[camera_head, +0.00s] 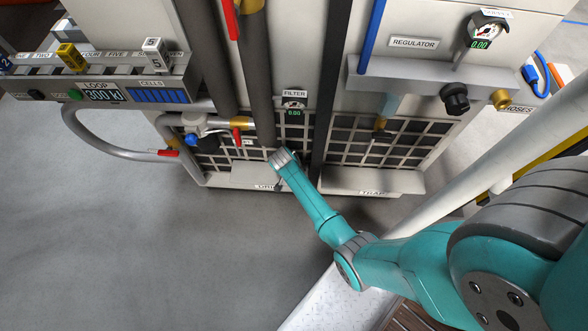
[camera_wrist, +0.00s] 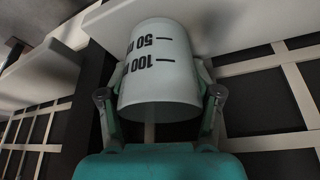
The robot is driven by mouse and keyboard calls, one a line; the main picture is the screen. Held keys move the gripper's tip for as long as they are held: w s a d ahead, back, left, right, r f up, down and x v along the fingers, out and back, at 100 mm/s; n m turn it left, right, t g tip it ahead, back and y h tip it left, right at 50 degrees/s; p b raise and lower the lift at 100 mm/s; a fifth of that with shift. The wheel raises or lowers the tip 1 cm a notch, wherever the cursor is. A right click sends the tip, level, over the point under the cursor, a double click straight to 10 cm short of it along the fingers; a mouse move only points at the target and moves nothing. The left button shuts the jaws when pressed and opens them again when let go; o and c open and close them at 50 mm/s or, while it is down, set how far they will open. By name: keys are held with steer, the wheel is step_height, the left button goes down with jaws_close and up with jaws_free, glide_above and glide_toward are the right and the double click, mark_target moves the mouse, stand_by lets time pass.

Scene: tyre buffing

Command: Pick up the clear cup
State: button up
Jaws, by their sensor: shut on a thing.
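The clear cup (camera_wrist: 158,70) fills the middle of the wrist view. It looks whitish and carries black 50 and 100 marks that read upside down. My gripper (camera_wrist: 160,100) is shut on it, with one finger on each side of the cup. In the head view my arm reaches down to the front of the machine, near the shelf labelled DRIP (camera_head: 240,178). There my wrist hides the gripper and the cup. I cannot tell whether the cup touches the shelf.
A dark grid panel (camera_head: 392,143) lies behind my wrist, with a second labelled shelf (camera_head: 372,181) to the right. A filter gauge (camera_head: 294,103) and thick vertical pipes (camera_head: 258,75) are close above. A red-handled valve (camera_head: 237,136) is to the left. Open grey floor (camera_head: 130,240) lies at lower left.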

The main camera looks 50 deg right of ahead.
steer(key=shift+a+r, duration=0.15)
steer(key=shift+r, duration=0.25)
step_height(320, 180, up, 6)
steer(key=s+a, duration=1.2)
steer(key=a, duration=0.3)
steer(key=shift+a, duration=0.2)
steer(key=shift+s+r, duration=0.1)
steer(key=w+a+r+n+t+y, duration=0.1)
steer(key=w+a+r+n+y, duration=0.1)
steer(key=w+n, duration=0.5)
steer(key=w+a+r+n+t+y, duration=0.2)
steer(key=w+a+r+n, duration=0.2)
steer(key=w+r+n, duration=0.3)
steer(key=shift+w+a+n, duration=0.25)
steer(key=shift+w+n, duration=0.25)
steer(key=shift+w, duration=1.05)
